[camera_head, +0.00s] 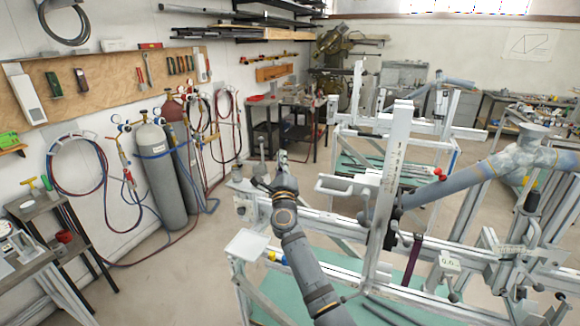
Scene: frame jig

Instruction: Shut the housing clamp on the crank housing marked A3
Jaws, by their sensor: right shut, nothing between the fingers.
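A white upright post (396,150) with small dark markings stands on the near frame rail. I cannot read A3 on any part, and I cannot pick out the crank housing or its clamp for sure. A red knob (438,173) shows right of the post. A white bracket (332,187) juts out left of it. My right arm comes in from the right. Its gripper (372,215) is shut and empty at the post, partly hidden by it. My left gripper (272,172) is above the left end of the near rail; its finger gap is unclear.
The near frame rail (325,222) runs across the middle, above a green surface (312,254). A second frame (430,127) stands behind. Gas cylinders (160,175) stand by the left wall. Bare floor (165,268) lies left of the frame.

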